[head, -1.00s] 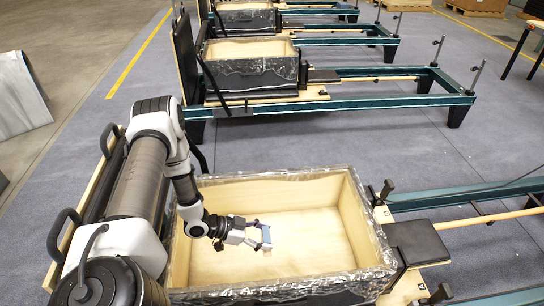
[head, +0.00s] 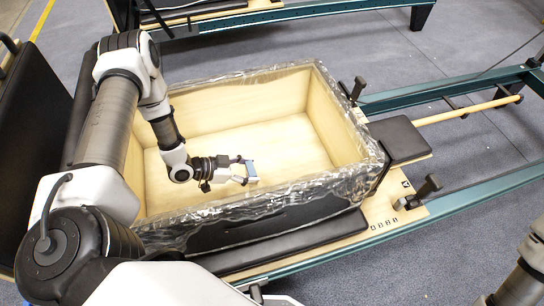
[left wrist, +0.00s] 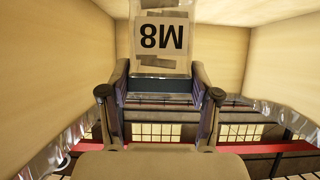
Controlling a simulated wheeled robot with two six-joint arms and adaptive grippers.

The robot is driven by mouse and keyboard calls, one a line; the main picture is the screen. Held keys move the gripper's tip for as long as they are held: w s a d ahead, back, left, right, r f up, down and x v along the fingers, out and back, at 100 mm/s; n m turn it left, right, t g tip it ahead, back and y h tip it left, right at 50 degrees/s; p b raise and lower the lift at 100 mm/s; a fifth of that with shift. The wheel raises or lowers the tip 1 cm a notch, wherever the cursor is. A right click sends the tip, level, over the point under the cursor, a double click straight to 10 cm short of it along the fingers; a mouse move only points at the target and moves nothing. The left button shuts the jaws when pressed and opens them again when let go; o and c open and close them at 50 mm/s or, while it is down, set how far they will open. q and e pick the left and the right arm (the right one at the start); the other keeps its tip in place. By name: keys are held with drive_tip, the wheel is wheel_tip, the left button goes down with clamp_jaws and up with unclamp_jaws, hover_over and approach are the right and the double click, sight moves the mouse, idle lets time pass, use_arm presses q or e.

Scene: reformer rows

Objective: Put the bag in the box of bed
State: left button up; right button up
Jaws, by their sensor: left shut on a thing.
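The box of the bed (head: 318,187) is an open pale wooden box with a clear film-wrapped rim, in the middle of the head view. My left gripper (head: 240,172) reaches over its left wall and points right, over the box's interior. It is shut on the bag (head: 251,168), a small bluish thing at its fingertips. In the left wrist view my left gripper (left wrist: 161,84) holds the clear bag (left wrist: 162,42), which has a label reading M8, upside down there. The pale box walls surround it. I cannot tell whether the bag touches the floor. My right gripper is out of view.
A black pad (head: 405,138) and a teal rail frame (head: 440,90) with a wooden bar (head: 470,110) stand to the right of the box. A dark padded panel (head: 35,125) stands on the left. Grey floor (head: 480,40) is free at the upper right.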

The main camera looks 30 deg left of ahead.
use_arm(q)
drive_tip(key=w+d+f, duration=0.1)
drive_tip(key=d, duration=0.2)
drive_tip(key=w+d+f, duration=0.1)
drive_tip(key=w+d, duration=0.1)
drive_tip(key=d, duration=0.1)
drive_tip(key=w+d+f+b, duration=0.1)
drive_tip(key=w+d+f, duration=0.1)
drive_tip(key=d, duration=0.1)
drive_tip(key=shift+f, duration=0.1)
drive_tip(key=shift+w+a+f, duration=0.1)
drive_tip(key=shift+f, duration=0.15)
drive_tip(key=o, duration=1.3)
drive_tip(key=shift+c, duration=0.2)
